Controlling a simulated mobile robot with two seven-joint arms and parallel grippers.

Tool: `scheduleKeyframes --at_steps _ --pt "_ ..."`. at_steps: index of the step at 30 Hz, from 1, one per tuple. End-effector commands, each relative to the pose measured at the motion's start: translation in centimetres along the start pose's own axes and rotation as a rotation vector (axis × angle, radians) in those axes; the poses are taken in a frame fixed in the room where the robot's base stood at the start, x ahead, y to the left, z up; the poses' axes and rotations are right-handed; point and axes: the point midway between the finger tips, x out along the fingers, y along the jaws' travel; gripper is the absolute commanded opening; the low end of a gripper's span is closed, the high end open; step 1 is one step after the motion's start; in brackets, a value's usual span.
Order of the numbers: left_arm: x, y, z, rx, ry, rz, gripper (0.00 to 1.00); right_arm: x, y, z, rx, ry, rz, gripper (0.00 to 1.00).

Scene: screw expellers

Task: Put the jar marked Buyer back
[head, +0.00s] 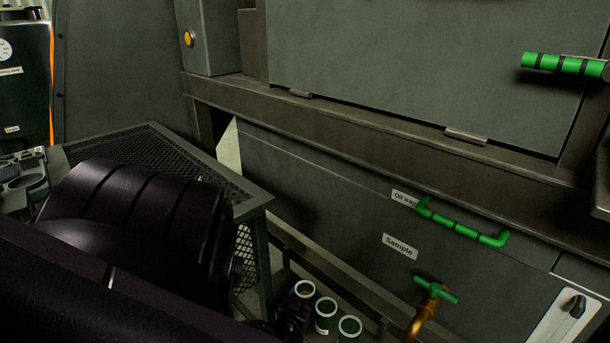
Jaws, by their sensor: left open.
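Three small open jars with white rims stand in a slanting row at the bottom centre: a far jar (305,289), a middle jar (326,307) and a near jar (349,328). Their markings are too small or turned away to read, so I cannot tell which is the Buyer jar. My left arm fills the lower left. My left gripper (291,322) is a dark shape just left of the jars, partly cut by the bottom edge. It is open; I cannot tell whether it touches a jar. My right gripper is not in view.
A brass tap with a green handle (436,290) sticks out right of the jars, under a Sample label (400,246). A green oil tray handle (461,222) is above it. A mesh guard (155,158) stands left, behind my arm. The machine wall closes the back.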

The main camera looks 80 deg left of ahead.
Motion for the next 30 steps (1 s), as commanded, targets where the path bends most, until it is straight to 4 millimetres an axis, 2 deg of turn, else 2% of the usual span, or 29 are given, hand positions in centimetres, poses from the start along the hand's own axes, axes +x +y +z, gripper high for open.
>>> scheduleKeyframes --at_steps 12,18,24,30 --pt "-7.7 0.2 -0.2 -0.006 0.000 -0.002 0.69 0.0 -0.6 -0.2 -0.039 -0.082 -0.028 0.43" --pt "-10.6 0.1 -0.1 -0.004 -0.001 -0.001 0.69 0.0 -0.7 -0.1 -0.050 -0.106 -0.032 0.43" --pt "-11.8 0.1 0.0 -0.002 0.000 -0.001 0.69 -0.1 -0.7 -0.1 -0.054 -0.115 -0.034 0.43" --pt "-11.9 0.0 0.1 -0.001 -0.001 0.000 0.69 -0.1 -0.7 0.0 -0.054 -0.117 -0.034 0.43"
